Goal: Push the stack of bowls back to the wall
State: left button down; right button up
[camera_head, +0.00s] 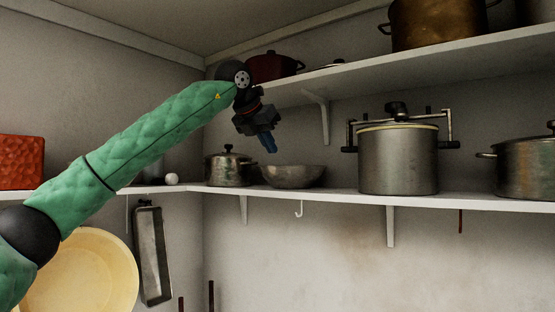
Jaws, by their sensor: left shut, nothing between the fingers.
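The grey metal bowls (293,177) sit on the lower shelf against the right wall, near the shelf's front edge. They look nested, but I cannot tell how many there are. My left gripper (268,143) is shut and empty. My right gripper is not in view.
A lidded pot (229,169) stands just left of the bowls. A pressure cooker (398,158) stands to the right, with another pot (528,168) beyond. The upper shelf (420,67) and its bracket (322,116) hang above. A small white ball (171,179) lies near the corner.

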pick_arm(q)
jog(key=v, duration=0.4)
jog(key=shift+d, duration=0.2)
